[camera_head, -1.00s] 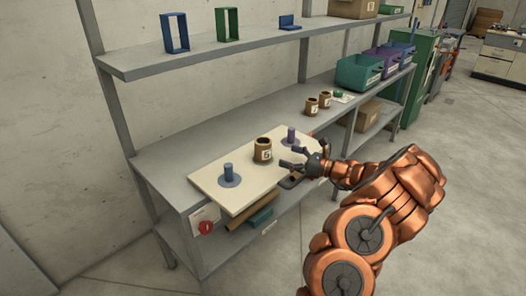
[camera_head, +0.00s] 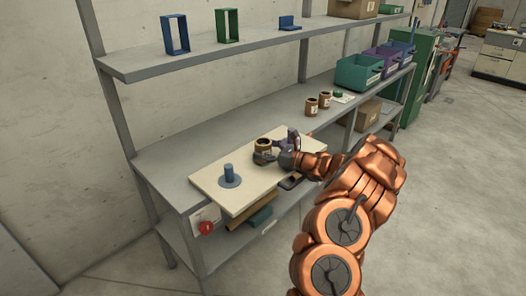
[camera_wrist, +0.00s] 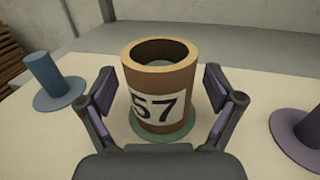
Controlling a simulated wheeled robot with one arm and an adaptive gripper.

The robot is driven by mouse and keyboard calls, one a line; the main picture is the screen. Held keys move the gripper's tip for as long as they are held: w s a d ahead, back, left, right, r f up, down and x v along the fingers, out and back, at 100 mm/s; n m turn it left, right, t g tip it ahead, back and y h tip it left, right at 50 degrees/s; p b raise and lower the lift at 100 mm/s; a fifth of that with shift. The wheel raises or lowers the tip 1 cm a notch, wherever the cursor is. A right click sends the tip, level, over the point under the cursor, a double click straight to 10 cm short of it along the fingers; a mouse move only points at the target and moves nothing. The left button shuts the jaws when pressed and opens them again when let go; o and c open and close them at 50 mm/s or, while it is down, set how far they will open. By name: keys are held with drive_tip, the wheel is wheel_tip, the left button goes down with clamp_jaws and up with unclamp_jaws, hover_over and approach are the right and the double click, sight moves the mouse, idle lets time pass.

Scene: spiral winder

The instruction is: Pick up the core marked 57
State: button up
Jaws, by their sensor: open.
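The core marked 57 (camera_wrist: 160,85) is a brown hollow cylinder with a white label, upright on a green disc (camera_wrist: 137,133) on the cream board. In the head view the core (camera_head: 263,145) is partly hidden by my gripper. My gripper (camera_wrist: 160,98) is open, with one finger on each side of the core. Gaps show between the fingers and the core's wall, so it is around the core but not closed on it. In the head view my gripper (camera_head: 275,155) reaches in from the right.
A blue peg on a disc (camera_wrist: 48,80) stands left of the core, and a purple peg (camera_wrist: 312,130) stands to the right. Two more brown cores (camera_head: 318,104) stand further back on the shelf. Teal and purple bins (camera_head: 358,73) lie beyond.

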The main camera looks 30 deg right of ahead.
drive_tip(key=shift+c, duration=0.3)
drive_tip(key=c, duration=1.2)
